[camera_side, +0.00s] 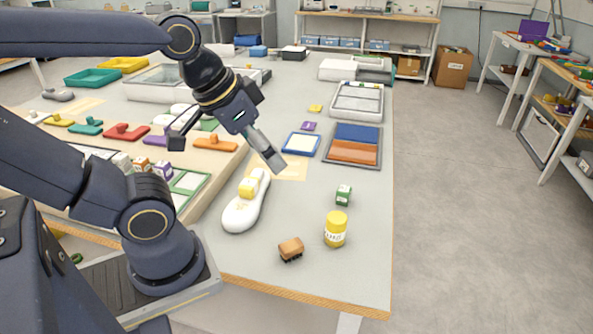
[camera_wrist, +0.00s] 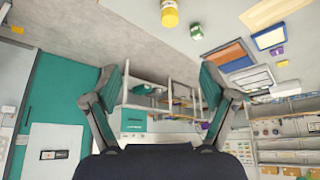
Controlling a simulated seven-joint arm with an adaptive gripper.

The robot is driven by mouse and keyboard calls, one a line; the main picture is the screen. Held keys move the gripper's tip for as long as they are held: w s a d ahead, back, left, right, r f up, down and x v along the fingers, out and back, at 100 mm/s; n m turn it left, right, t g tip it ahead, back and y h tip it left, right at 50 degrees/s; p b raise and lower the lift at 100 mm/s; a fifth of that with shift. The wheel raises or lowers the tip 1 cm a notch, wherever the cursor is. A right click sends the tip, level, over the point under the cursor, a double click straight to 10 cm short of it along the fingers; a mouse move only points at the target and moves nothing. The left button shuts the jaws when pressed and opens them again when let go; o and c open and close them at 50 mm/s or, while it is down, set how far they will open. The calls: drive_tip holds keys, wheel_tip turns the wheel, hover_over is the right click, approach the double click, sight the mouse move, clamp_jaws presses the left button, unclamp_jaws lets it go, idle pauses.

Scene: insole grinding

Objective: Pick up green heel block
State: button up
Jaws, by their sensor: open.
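The green heel block (camera_side: 343,195) is a small green cube with a white label. It stands on the right part of the grey table in the side view, just behind the yellow jar. In the wrist view the green block (camera_wrist: 197,31) shows near the top, right of the jar. My gripper (camera_side: 222,148) is in the air over the table, to the left of the green block and well apart from it. Its two fingers are spread wide with nothing between them. In the wrist view the gripper (camera_wrist: 161,84) also shows open and empty.
The yellow jar (camera_side: 335,229) stands close to the green block, and a brown block (camera_side: 291,249) lies at the front. A white insole shape (camera_side: 243,210) carries a yellow block (camera_side: 248,188). A blue-and-orange tray (camera_side: 380,146) lies behind. Table right of the green block is clear.

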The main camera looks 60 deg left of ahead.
drive_tip(key=shift+c, duration=1)
